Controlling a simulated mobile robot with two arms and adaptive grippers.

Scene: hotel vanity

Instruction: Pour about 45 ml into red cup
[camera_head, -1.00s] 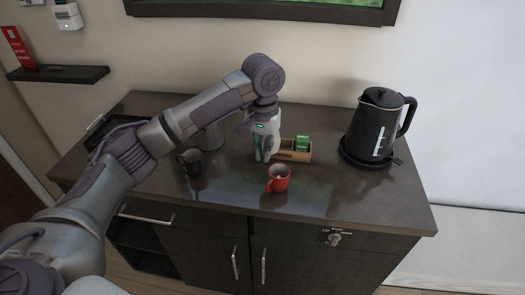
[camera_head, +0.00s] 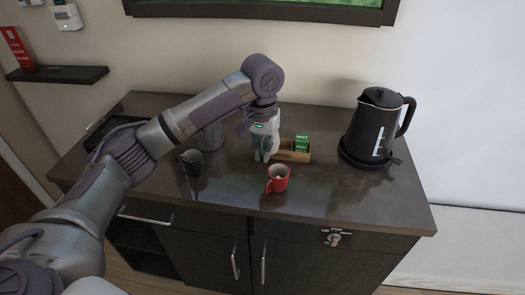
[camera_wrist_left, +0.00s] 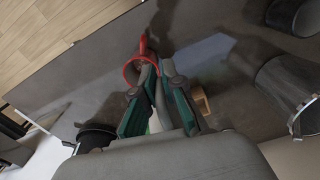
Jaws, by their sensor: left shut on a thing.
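The red cup (camera_head: 278,178) stands upright on the dark counter, its handle toward the front left. It also shows in the left wrist view (camera_wrist_left: 143,72), just beyond the fingertips. My left gripper (camera_head: 265,157) points down over the counter, behind and slightly left of the cup. In the left wrist view its teal fingers (camera_wrist_left: 158,85) are close around a pale grey thing (camera_wrist_left: 155,118), mostly hidden; I cannot tell what it is. No liquid stream is visible. My right gripper is out of view.
A black kettle (camera_head: 375,127) stands on its base at the right. A wooden box (camera_head: 293,156) with a green packet (camera_head: 302,142) is behind the cup. A dark mug (camera_head: 191,161) and a grey canister (camera_head: 211,137) stand left. The front right counter (camera_head: 350,192) is clear.

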